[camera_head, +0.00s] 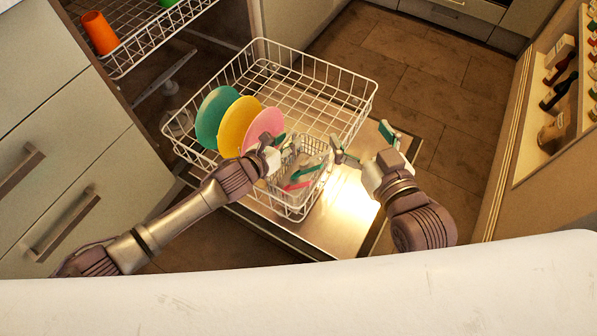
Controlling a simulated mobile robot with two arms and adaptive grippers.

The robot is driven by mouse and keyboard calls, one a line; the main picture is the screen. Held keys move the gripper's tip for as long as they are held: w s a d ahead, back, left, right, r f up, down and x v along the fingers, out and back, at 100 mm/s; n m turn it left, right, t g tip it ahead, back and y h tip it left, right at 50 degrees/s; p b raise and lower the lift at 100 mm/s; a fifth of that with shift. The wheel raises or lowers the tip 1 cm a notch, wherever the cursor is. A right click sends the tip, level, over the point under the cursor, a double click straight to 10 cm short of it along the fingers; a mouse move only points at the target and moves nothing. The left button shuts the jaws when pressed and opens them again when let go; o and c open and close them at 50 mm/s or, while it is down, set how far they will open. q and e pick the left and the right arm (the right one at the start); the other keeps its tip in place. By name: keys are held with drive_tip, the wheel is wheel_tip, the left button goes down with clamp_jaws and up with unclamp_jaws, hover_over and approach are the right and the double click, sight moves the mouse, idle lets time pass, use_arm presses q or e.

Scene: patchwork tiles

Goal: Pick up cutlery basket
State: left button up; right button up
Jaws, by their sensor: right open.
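The cutlery basket (296,201) is a small white wire basket at the front of the lower dishwasher rack. Cutlery with red and green handles (298,184) lies in it. My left gripper (281,146) is at the basket's upper left side, close to its rim; whether its fingers hold the rim is too small to tell. My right gripper (364,146) is open and empty, just right of the basket, with its fingers spread and one fingertip near the basket's right edge.
The white lower rack (330,95) is pulled out over the open dishwasher door (352,200). Green, yellow (236,124) and pink plates stand on its left. An orange cup (100,33) is in the upper rack. Drawers are at left; floor is clear behind.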

use_arm(q)
clamp_jaws()
drive_tip(key=shift+r, duration=0.2)
idle(0.3)
